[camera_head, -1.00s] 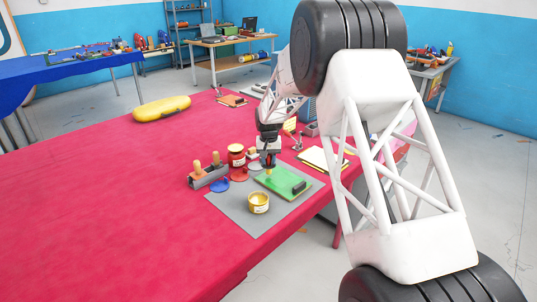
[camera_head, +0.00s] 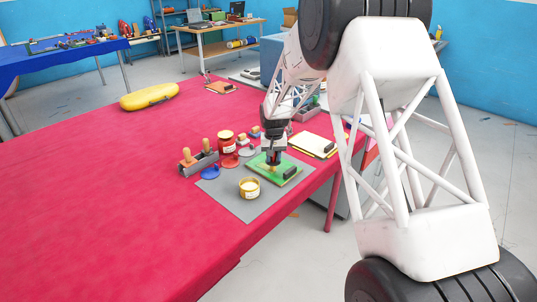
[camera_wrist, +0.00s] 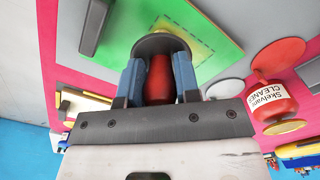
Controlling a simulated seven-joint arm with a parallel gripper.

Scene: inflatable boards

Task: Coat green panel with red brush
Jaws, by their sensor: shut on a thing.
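The green panel (camera_head: 283,177) lies on a grey mat on the table. It also shows in the wrist view (camera_wrist: 215,22), with a yellowish-green patch inside a dashed outline and a dark bar at one end. My gripper (camera_head: 273,158) is over the panel, pointing down. In the wrist view its blue fingers (camera_wrist: 158,80) are shut on the red brush (camera_wrist: 160,77), whose red handle stands between them above a dark round disc. The disc hides the brush's lower end, so I cannot tell from there whether it touches the panel.
A red cleaner jar (camera_head: 226,143), a blue disc (camera_head: 209,173) and a grey holder with wooden handles (camera_head: 199,163) are to the left. A clipboard (camera_head: 313,145) lies at the right.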

